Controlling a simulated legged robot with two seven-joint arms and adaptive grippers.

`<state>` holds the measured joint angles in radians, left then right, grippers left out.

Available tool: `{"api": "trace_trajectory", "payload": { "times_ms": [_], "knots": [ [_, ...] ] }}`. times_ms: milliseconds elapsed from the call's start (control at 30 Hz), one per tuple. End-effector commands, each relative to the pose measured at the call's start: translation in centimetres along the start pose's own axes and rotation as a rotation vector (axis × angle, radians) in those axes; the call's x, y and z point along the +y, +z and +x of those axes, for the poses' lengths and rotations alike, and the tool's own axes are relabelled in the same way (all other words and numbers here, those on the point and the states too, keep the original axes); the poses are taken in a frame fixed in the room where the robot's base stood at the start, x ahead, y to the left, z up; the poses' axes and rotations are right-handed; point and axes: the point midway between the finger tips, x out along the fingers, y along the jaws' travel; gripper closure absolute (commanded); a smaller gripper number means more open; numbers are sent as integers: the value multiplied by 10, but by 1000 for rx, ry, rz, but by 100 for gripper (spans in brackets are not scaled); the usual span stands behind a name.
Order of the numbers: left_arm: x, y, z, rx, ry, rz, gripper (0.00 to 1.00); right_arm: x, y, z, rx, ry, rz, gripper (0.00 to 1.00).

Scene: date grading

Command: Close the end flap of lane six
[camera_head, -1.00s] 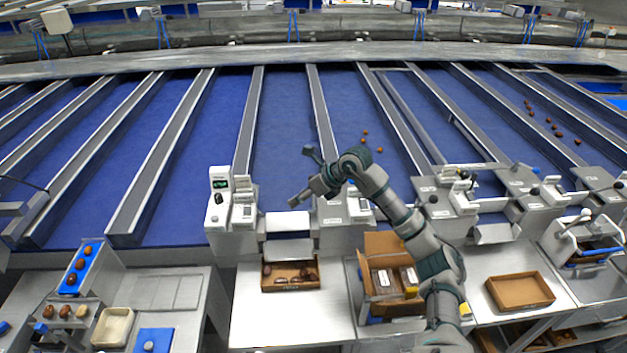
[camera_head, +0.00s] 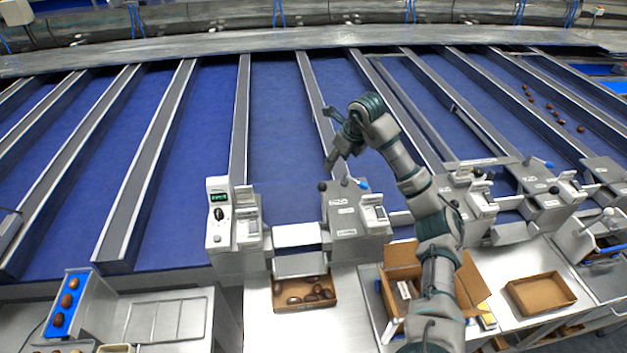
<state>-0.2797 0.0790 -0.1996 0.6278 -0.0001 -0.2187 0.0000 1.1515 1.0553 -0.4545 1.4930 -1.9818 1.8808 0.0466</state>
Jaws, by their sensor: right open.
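My right gripper (camera_head: 316,135) is open and empty. It hangs above the blue lanes, beyond the lever box (camera_head: 355,212), with its fingers spread toward the left. The lever box has a black-knobbed lever (camera_head: 322,187) and a blue-knobbed lever (camera_head: 364,185). A pale plate (camera_head: 297,235), possibly an end flap, spans the lane end left of this box, above a sloping metal chute (camera_head: 300,265). The gripper touches neither plate nor levers. No lane number is readable, so I cannot tell which lane is six. My left gripper is not in view.
A control unit with a green display (camera_head: 219,210) stands left of the plate. A cardboard tray of dates (camera_head: 304,294) sits below the chute. An open carton (camera_head: 402,257) is partly behind my right arm. An empty tray (camera_head: 541,292) lies at right.

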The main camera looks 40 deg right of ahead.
Motion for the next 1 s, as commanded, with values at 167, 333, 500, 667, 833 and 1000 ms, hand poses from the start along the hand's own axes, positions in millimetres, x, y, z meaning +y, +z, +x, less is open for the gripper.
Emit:
{"api": "trace_trajectory", "payload": {
  "times_ms": [167, 333, 500, 667, 833, 1000],
  "knots": [
    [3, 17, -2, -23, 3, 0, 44, 1, -1, 22, 3, 2, 0, 41],
    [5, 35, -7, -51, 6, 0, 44, 1, 0, 64, 8, 3, 0, 41],
    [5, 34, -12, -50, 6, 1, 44, 0, 2, 106, 7, 5, 1, 41],
    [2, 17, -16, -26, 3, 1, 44, 0, 1, 139, 5, 4, 1, 41],
    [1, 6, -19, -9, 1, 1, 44, 0, 1, 163, 2, 3, 1, 41],
    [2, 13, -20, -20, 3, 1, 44, 0, 1, 173, 2, 1, 1, 41]
  ]
}}
